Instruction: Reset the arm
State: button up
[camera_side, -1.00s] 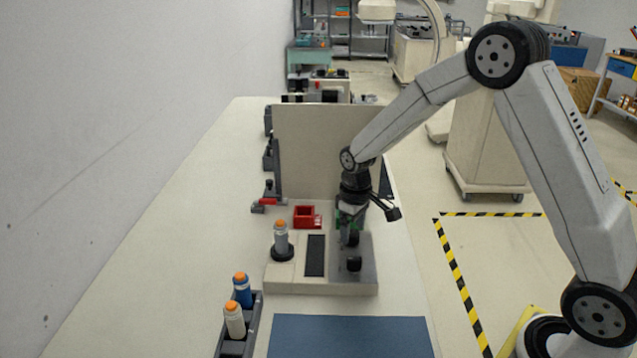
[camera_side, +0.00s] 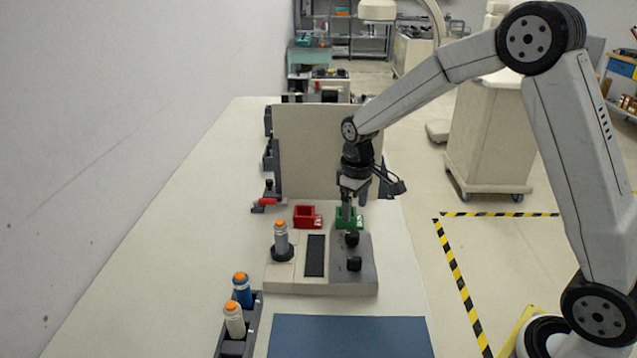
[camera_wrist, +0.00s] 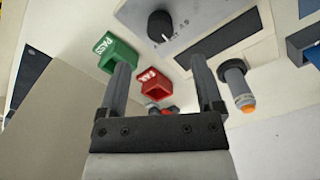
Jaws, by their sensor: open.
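My gripper (camera_side: 352,208) is open and empty, pointing down just above the station (camera_side: 290,284), near its upper dark knob (camera_side: 351,239). A green bin (camera_side: 345,224) stands right behind the fingers, partly hidden by them. A red bin (camera_side: 305,218) stands to its left. In the wrist view my gripper (camera_wrist: 163,82) shows its two fingers spread wide with nothing between them. The green bin marked PASS (camera_wrist: 117,55) and the red bin marked FAIL (camera_wrist: 153,84) lie beyond the fingers. The grey bottle with an orange cap (camera_side: 281,240) stands upright in a round black holder on the station.
A tall beige panel (camera_side: 310,150) stands behind the bins. A dark rack (camera_side: 233,347) holds a blue bottle (camera_side: 242,290) and a white bottle (camera_side: 234,320) at the front left. A blue mat (camera_side: 350,335) lies in front. The table's left side is clear.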

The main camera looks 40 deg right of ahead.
jog(key=s+a+m+t, duration=0.1)
jog(key=s+a, duration=0.1)
jog(key=s, duration=0.6)
jog(key=s+a+f+m+t, duration=0.1)
jog(key=s+a, duration=0.1)
jog(key=s, duration=0.7)
jog(key=shift+a+f+t, duration=0.15)
jog(key=shift+a+t, duration=0.1)
jog(key=shift+t, duration=0.05)
dwell(0.3)
